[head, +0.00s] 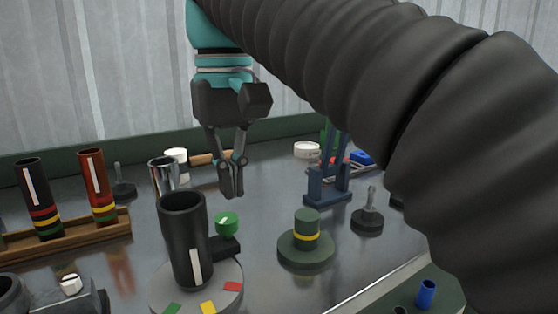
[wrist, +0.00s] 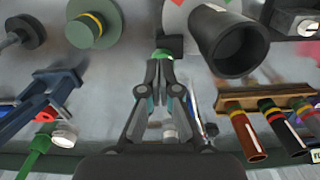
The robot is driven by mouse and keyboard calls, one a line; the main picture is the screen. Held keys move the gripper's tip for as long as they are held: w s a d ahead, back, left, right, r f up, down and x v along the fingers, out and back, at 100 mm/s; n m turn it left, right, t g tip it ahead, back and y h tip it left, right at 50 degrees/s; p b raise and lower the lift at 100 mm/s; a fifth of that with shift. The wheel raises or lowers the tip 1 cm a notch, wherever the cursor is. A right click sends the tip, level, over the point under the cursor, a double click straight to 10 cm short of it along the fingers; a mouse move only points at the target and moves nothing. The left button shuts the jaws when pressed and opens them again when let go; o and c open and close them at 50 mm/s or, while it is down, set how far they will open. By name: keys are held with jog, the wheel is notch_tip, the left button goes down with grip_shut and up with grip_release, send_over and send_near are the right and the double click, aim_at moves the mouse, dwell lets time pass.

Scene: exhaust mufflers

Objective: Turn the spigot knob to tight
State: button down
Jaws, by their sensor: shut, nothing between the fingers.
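A green round knob (head: 227,222) with a small white mark sits beside a dark block (head: 224,246) next to a tall black tube (head: 183,240). I take it for the spigot knob. The tube stands upright on a grey disc (head: 233,271) with green, yellow and red patches, and has a white stripe low on its side. My gripper (head: 232,194) is shut and empty, pointing down just above the knob in the head view. In the wrist view its fingertips (wrist: 164,62) partly cover the green knob (wrist: 163,53); I cannot tell whether they touch it.
A green stepped part with a yellow band (head: 306,240) stands to the right. Behind it are a blue stand (head: 328,188) and a grey peg on a base (head: 368,212). A wooden rack (head: 75,236) with black and red tubes lies left. Bare metal table lies between them.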

aim_at(227, 227)
jog(key=f+n, duration=0.1)
jog(key=n, duration=0.1)
jog(key=w+d+f+n, duration=0.1)
jog(key=n, duration=0.1)
jog(key=f+n+b, duration=0.1)
jog(key=f+n, duration=0.1)
jog(key=shift+w+d+n, duration=0.3)
jog(key=shift+w+d, duration=0.05)
jog(key=shift+f+b, duration=0.55)
jog(key=shift+f, duration=0.4)
jog(key=shift+s+a+r+p, duration=0.1)
jog(key=shift+s+a+p, duration=0.25)
jog(key=shift+s+p, duration=0.5)
dwell(0.3)
jog(key=shift+s+a, duration=0.15)
jog(key=shift+a, duration=0.15)
dwell(0.6)
